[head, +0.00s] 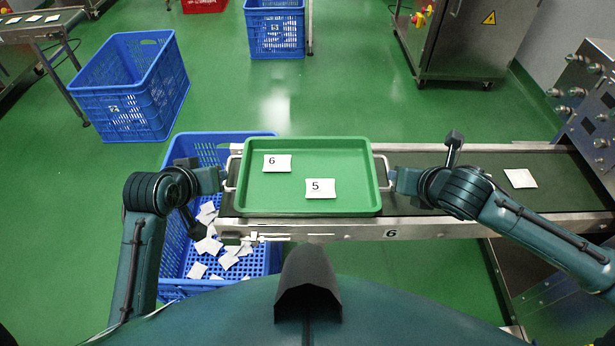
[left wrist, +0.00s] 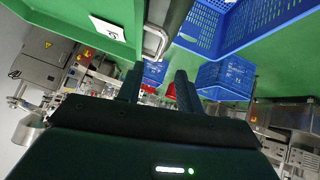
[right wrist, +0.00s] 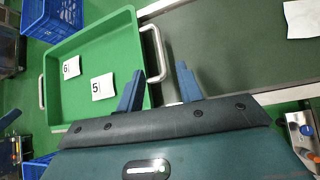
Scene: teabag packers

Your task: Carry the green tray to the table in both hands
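Neither gripper is visibly closed on a handle.
The conveyor belt (head: 475,184) runs right, with a white packet (head: 520,178) on it. A blue crate (head: 175,262) with several packets stands below its left end. Another blue crate (head: 130,95) and a metal-framed table (head: 40,32) are at upper left. Green floor is open beyond.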

